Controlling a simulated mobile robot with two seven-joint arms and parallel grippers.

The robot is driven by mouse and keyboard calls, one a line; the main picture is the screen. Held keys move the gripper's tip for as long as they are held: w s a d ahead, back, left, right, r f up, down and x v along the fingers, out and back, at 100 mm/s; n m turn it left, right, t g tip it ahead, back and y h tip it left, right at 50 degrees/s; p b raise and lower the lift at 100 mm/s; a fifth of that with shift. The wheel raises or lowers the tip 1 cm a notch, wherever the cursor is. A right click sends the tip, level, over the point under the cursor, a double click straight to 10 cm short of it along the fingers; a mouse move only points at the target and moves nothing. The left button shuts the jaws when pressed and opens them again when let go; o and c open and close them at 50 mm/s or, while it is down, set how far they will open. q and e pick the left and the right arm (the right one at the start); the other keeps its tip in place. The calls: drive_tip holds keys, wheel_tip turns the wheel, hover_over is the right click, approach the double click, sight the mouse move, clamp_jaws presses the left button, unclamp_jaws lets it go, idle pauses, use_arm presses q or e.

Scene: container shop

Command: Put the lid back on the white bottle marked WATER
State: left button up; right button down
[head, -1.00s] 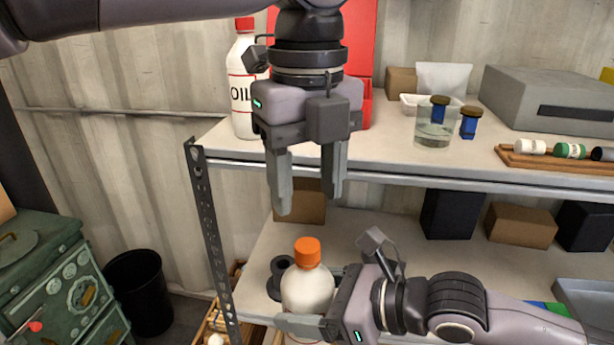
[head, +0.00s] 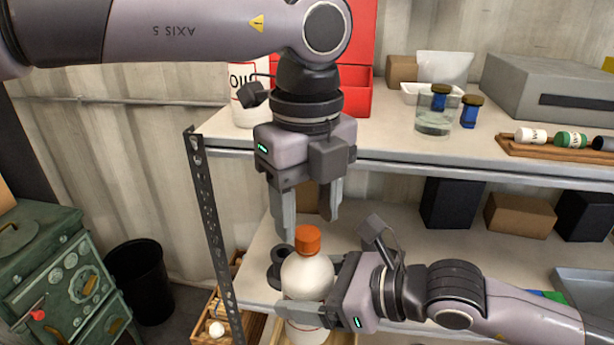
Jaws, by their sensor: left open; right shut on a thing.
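A white bottle (head: 308,277) stands upright at the lower shelf's front, with an orange lid (head: 307,240) on its top. I cannot tell whether the lid is fully seated. The bottle's marking cannot be read; its lower part is partly covered by my gripper. My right gripper (head: 310,300) is shut on the bottle's body from the right. My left gripper (head: 309,222) is open and points down over the lid. Its fingertips are near the lid's height, one at the left and one at the right; contact with the lid is not visible.
The upper shelf (head: 400,145) edge runs just behind my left gripper. An OIL bottle (head: 245,110) and a red bin (head: 356,95) stand on it. A dark round object (head: 279,262) lies left of the white bottle. A perforated post (head: 212,220) stands at the left.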

sight(306, 278)
use_arm(q)
drive_tip(key=shift+f, duration=1.35)
